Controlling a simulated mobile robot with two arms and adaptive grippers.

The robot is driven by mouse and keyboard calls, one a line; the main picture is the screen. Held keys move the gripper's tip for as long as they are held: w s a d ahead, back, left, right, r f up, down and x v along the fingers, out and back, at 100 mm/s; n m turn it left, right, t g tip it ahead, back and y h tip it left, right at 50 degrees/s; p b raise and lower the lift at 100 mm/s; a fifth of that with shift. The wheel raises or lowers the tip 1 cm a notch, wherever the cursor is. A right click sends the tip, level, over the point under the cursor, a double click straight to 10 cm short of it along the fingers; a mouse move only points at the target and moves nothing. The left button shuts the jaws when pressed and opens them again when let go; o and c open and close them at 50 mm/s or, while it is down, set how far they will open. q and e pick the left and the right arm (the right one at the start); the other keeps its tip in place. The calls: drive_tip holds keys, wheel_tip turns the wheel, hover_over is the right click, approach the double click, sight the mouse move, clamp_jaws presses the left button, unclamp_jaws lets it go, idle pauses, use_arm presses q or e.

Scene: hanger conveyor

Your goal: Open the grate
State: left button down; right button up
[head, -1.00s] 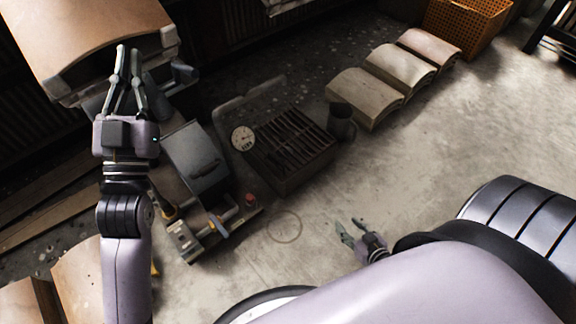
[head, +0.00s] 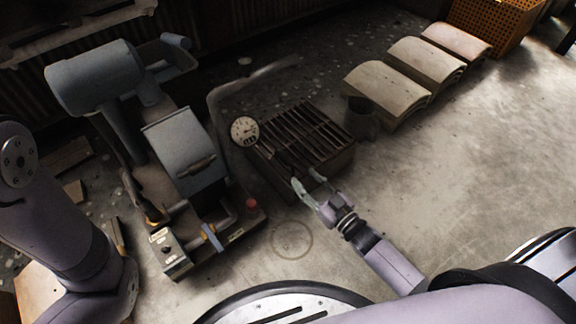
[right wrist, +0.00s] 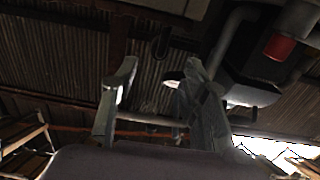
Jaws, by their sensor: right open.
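The grate (head: 310,128) is a dark slatted top on a low box, in the middle of the head view. Its slats lie flat across the box. My right gripper (head: 307,181) is open and empty beside the box's near edge, with its fingers pointing toward it. Contact with the box cannot be told. The right wrist view shows the two fingers (right wrist: 160,78) spread, with no grate between them. My left arm is at the left edge of the head view, but its gripper is out of frame.
A round dial (head: 244,131) stands at the grate's left corner. A blue-grey machine (head: 185,150) with a control box (head: 169,253) is to its left. The floor at right is clear.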

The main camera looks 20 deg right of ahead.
sight(292, 166)
drive_tip(key=b+x, duration=0.3)
drive_tip(key=x, duration=0.5)
drive_tip(key=shift+f+b, duration=0.2)
drive_tip(key=shift+b, duration=0.1)
drive_tip(key=shift+w+a+r, duration=0.1)
drive_tip(key=shift+w+a, duration=0.1)
drive_tip(key=shift+w, duration=0.25)
drive_tip(key=shift+c, duration=0.3)
clamp_jaws()
